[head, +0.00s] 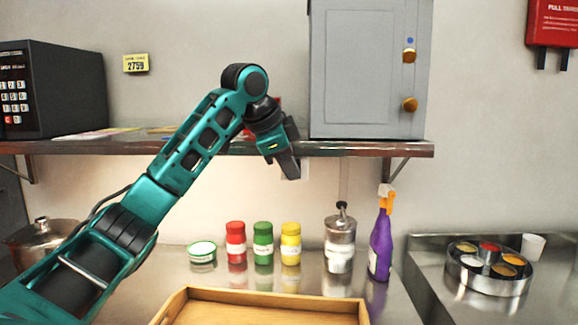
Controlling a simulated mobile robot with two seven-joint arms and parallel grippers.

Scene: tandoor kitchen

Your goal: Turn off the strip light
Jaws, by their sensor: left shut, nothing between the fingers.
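My left arm reaches up from the lower left. My left gripper (291,172) is shut and empty, pointing down in front of the shelf's front edge. Part of a pale plate (304,168) shows on the wall just behind the fingertips; the gripper hides most of it, and I cannot tell whether they touch. The strip light itself is not visible. The wall below the shelf (400,149) looks brightly lit. My right gripper is not in view.
A grey cabinet (362,75) and a dark keypad box (60,90) stand on the shelf. Below are several jars (263,243), a metal dispenser (340,245), a purple spray bottle (381,245) and a wooden tray (270,297). A round spice tin (488,281) sits right.

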